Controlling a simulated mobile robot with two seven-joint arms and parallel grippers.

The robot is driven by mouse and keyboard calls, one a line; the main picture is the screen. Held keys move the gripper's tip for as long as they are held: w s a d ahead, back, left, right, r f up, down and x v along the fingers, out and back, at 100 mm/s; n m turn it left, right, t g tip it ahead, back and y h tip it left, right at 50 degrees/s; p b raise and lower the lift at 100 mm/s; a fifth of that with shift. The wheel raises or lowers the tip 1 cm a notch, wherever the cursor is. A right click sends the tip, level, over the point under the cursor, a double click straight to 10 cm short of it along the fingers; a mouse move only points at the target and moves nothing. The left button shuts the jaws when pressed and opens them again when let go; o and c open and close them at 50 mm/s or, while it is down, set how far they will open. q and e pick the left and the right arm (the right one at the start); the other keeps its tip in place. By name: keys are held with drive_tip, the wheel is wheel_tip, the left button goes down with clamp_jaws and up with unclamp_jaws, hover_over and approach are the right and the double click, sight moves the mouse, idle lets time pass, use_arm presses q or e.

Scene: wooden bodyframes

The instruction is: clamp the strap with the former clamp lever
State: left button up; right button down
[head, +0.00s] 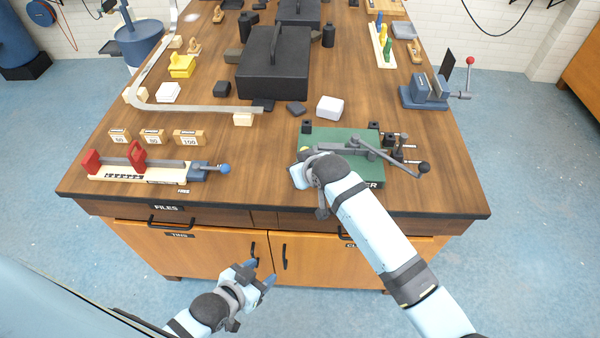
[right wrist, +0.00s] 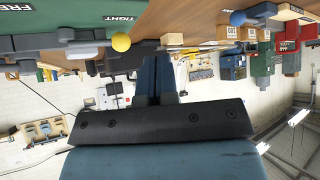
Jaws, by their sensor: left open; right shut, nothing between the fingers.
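The green former board (head: 318,136) lies at the table's front right. A grey lever arm (head: 385,157) ends in a black ball knob (head: 423,167) at its right. A yellow ball (head: 304,150) shows at the board's left; in the right wrist view the yellow ball (right wrist: 121,42) is beside the word TIGHT. I cannot tell which lever carries it. A long grey bent strip (head: 205,108), possibly the strap, rests on wooden blocks at the left. My right gripper (right wrist: 157,75) is shut and empty near the board; my wrist hides it in the head view. My left gripper (head: 262,278) is open before the cabinet.
A red-jawed fixture (head: 135,172) with a blue knob stands at the front left, below numbered wooden blocks (head: 153,136). A large black box (head: 273,65) is behind the former. A blue vise (head: 428,92) is at the right edge. The front middle of the tabletop is clear.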

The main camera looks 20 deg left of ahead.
use_arm(q)
drive_tip(key=shift+x, duration=0.8)
use_arm(e)
drive_tip(key=s+r, duration=0.1)
drive_tip(key=s+d+r, duration=0.1)
drive_tip(key=s+r, duration=0.1)
drive_tip(key=shift+d+r, duration=0.1)
drive_tip(key=shift+r, duration=0.15)
use_arm(q)
drive_tip(key=shift+a, duration=0.15)
use_arm(e)
drive_tip(key=shift+s, duration=0.1)
use_arm(q)
drive_tip(key=shift+s, duration=0.15)
